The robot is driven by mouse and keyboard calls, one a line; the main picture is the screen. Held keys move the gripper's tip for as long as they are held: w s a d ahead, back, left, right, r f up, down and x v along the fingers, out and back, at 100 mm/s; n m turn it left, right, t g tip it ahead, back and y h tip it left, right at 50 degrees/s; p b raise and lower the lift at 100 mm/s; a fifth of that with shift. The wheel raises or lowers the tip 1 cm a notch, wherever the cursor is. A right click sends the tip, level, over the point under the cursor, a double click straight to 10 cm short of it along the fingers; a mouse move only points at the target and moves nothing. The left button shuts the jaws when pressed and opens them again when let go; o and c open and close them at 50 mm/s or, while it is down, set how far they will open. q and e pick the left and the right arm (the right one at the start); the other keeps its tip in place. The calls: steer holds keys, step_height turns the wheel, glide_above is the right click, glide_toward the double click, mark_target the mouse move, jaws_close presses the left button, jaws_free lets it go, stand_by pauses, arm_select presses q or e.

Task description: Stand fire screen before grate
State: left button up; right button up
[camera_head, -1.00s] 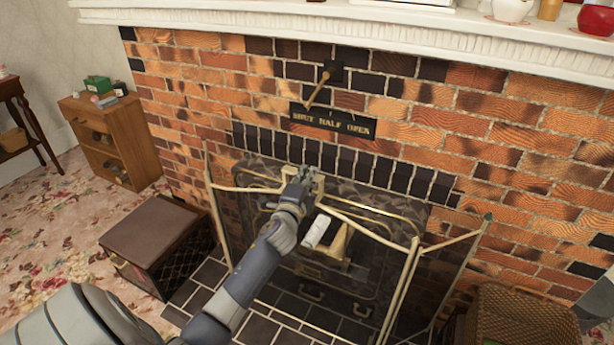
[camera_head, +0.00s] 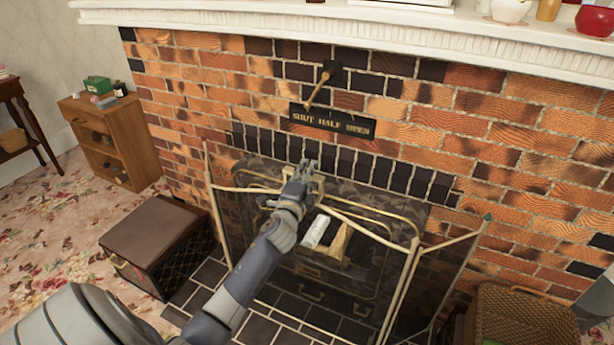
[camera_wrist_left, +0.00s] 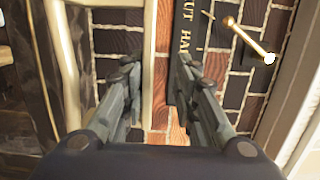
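The fire screen (camera_head: 409,272) has a pale brass frame, a dark see-through middle panel and angled side wings. It stands upright on the dark hearth tiles before the grate (camera_head: 312,272). The grate shows through the mesh with a white roll and a tan piece in it. My left gripper (camera_head: 307,168) is at the middle of the screen's top edge, by the handle. In the left wrist view, my left gripper (camera_wrist_left: 156,75) has its fingers apart, with a pale bar (camera_wrist_left: 150,50) showing between them. Contact with the bar cannot be told. My right gripper is not in view.
A brown-lidded box (camera_head: 155,232) stands left of the screen. A wicker basket (camera_head: 515,318) stands at the lower right, close to the right wing. A lever (camera_head: 319,88) and a lettered plate (camera_head: 332,122) are on the brick above.

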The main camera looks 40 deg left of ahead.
arm_select(q)
steer(key=shift+f, duration=0.15)
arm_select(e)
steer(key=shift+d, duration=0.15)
arm_select(q)
steer(key=shift+s+f, duration=0.2)
steer(key=shift+f, duration=0.3)
steer(key=v, duration=0.7)
steer(key=shift+s+d+r, duration=0.2)
steer(key=shift+s+r, duration=0.15)
steer(key=shift+r, duration=0.1)
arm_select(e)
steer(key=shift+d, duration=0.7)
